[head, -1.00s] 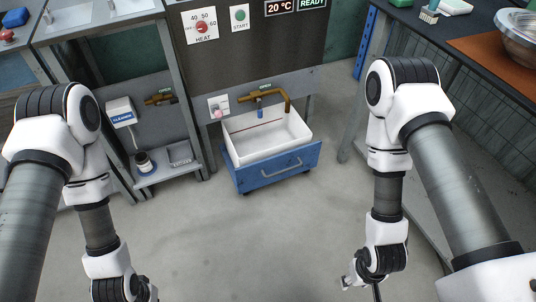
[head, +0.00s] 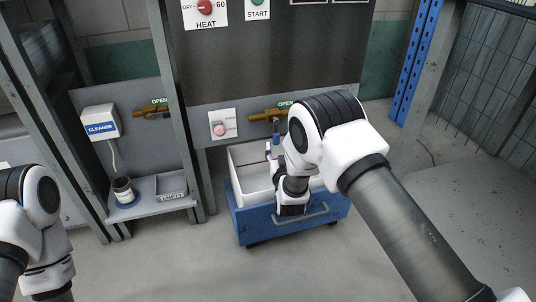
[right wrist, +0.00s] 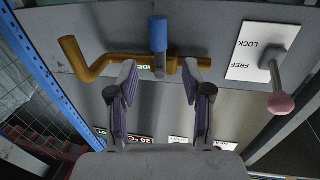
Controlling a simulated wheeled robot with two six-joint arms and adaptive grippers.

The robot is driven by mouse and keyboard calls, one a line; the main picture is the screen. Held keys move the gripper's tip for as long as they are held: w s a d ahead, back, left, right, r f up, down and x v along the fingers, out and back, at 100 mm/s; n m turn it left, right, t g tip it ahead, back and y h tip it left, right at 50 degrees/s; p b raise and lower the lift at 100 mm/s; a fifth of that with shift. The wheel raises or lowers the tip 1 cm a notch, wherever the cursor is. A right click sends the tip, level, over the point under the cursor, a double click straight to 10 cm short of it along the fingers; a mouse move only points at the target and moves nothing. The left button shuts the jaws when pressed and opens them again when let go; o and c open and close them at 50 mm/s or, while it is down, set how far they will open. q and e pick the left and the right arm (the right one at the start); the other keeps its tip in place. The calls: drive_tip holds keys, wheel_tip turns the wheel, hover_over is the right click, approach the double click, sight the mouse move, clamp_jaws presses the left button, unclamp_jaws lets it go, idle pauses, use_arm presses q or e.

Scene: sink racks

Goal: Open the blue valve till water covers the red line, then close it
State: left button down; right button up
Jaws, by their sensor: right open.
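The brass valve pipe (head: 262,116) is on the grey panel under an OPEN label. Its blue handle (head: 276,128) hangs downward; in the right wrist view the blue handle (right wrist: 158,33) lies ahead of the gap between my fingertips. My right gripper (head: 275,154) is in front of the valve, over the white basin (head: 238,160); it is open in the right wrist view (right wrist: 159,82), with nothing between its fingers. The basin sits in a blue wheeled cart (head: 246,222). My left gripper is out of view.
A pink-knobbed LOCK/FREE lever (head: 219,130) is left of the valve. Further left are another brass valve (head: 152,112), a CLEANER box (head: 100,121) and a shelf (head: 150,200). A blue upright (head: 415,62) stands right. Floor before the cart is clear.

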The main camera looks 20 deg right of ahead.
sight(277, 137)
drive_tip(key=w+b, duration=0.1)
drive_tip(key=w, duration=0.1)
drive_tip(key=w+d+b, duration=0.1)
drive_tip(key=w, duration=0.1)
drive_tip(key=w+b, duration=0.2)
drive_tip(key=w, duration=0.1)
drive_tip(key=shift+w+d+f, duration=0.1)
drive_tip(key=shift+d+f, duration=0.05)
drive_tip(key=shift+w, duration=0.2)
drive_tip(key=shift+r, duration=0.2)
clamp_jaws()
